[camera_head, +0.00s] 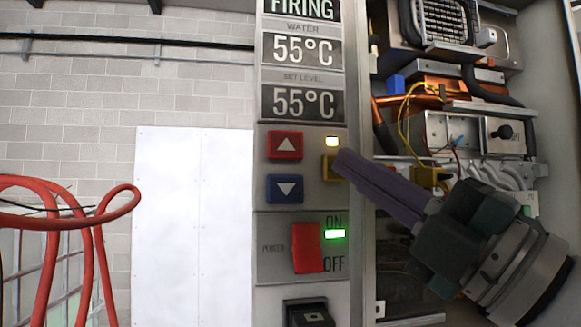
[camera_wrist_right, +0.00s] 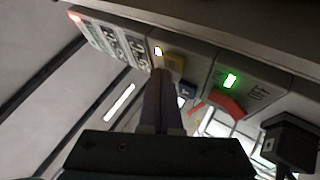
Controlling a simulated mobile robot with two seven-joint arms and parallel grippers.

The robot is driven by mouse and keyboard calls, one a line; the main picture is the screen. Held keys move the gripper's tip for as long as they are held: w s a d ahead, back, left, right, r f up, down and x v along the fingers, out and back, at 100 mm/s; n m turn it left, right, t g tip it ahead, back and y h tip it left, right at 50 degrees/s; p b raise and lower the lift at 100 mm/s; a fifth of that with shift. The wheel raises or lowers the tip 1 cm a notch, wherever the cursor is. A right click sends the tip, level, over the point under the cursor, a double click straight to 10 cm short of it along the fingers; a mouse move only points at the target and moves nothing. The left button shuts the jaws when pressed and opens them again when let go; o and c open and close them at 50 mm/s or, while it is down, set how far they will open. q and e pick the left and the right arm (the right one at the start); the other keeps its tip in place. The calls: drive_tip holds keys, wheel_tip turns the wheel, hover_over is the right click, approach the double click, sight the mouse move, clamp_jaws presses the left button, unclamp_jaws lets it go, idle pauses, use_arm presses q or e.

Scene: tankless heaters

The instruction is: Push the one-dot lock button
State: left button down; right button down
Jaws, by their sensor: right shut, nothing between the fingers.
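The control panel (camera_head: 300,209) has a small yellow button (camera_head: 328,168) under a lit yellow lamp (camera_head: 332,141). I cannot read any dot mark on this button, which the fingers partly cover. My right gripper (camera_head: 340,163) is shut and empty, its purple-grey fingertips at the button's right side. In the right wrist view the fingertips (camera_wrist_right: 163,74) overlap the lower left of the yellow button (camera_wrist_right: 175,62). I cannot tell whether they touch it. My left gripper is not in view.
A red up button (camera_head: 286,145) and a blue down button (camera_head: 286,189) sit left of the yellow one. Below are a red power switch (camera_head: 307,247), a green lamp (camera_head: 335,234) and a black block (camera_head: 306,312). Open heater parts (camera_head: 455,130) stand right; red loops (camera_head: 70,190) hang left.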

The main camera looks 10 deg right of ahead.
drive_tip(key=shift+w, duration=0.3)
drive_tip(key=shift+w, duration=0.25)
idle(0.4)
drive_tip(key=shift+s, duration=0.75)
drive_tip(key=s, duration=0.6)
drive_tip(key=shift+p, duration=0.45)
